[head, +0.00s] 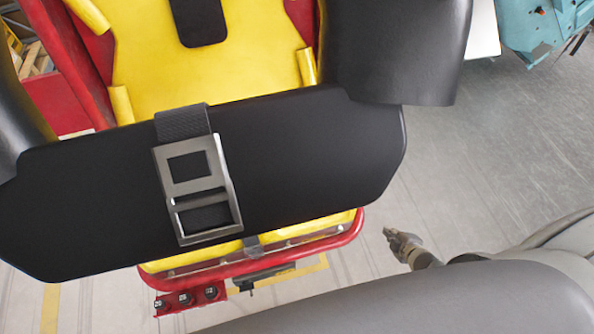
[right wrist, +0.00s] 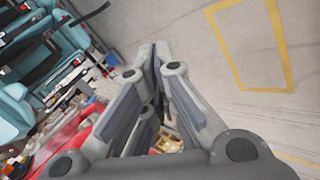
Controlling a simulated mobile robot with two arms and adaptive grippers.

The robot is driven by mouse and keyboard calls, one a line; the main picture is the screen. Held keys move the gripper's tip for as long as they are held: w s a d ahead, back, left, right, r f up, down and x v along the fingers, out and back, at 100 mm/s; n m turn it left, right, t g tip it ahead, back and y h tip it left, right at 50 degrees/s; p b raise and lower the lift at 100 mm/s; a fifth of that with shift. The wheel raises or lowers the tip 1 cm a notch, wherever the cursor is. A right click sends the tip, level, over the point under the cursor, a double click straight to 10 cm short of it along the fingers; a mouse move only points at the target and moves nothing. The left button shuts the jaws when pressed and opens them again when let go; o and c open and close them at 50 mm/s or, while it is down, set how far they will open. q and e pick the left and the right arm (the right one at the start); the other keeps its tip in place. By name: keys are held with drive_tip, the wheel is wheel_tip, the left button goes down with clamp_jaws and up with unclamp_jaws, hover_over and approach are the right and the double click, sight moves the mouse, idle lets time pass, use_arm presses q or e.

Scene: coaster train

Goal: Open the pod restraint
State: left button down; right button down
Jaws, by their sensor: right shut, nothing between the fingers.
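The pod restraint (head: 330,150) is a wide black padded bar lying across the front of the yellow pod seat (head: 255,60) in the head view. A metal buckle (head: 197,190) on a dark strap sits at its middle. Thick black side arms (head: 395,45) come down to the restraint at both sides. My right gripper (head: 390,236) is to the right of the pod's front edge, apart from the restraint and the buckle. In the right wrist view its fingers (right wrist: 158,60) are together with nothing held. My left gripper is not in view.
A red bumper rail (head: 345,236) runs along the pod's front, with several dark round knobs (head: 186,299) below it. A teal machine (head: 530,25) stands at the top right. The grey floor (head: 500,140) right of the pod is clear. The right wrist view shows a yellow floor line (right wrist: 233,70).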

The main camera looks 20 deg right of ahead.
drive_tip(key=w+d+r+n+t+y, duration=0.2)
drive_tip(key=w+d+r+n+t, duration=0.15)
drive_tip(key=w+r+n, duration=0.6)
drive_tip(key=w+a+r+n+t+y, duration=0.1)
drive_tip(key=w+a+r+n+y, duration=0.4)
drive_tip(key=r, duration=0.4)
drive_tip(key=w+a+r+n+t+y, duration=0.2)
drive_tip(key=w+a+r+n+y, duration=0.25)
drive_tip(key=r, duration=0.45)
drive_tip(key=s+a+r+n+g+y, duration=0.2)
drive_tip(key=a+r+n+g+y, duration=0.2)
drive_tip(key=a+r+n+y, duration=0.35)
drive_tip(key=s+a+r+n+g+y, duration=0.3)
drive_tip(key=a+r+n+g+y, duration=0.1)
drive_tip(key=a+r+n, duration=0.5)
drive_tip(key=s+a+r+n+g, duration=0.6)
drive_tip(key=s+r+n+g, duration=0.1)
drive_tip(key=s+n+g, duration=0.2)
drive_tip(key=s+a+r+n+g+h, duration=0.1)
drive_tip(key=s+a+r+n+g, duration=0.5)
drive_tip(key=n+g, duration=0.5)
drive_tip(key=shift+s+r+n, duration=1.15)
drive_tip(key=shift+s, duration=0.4)
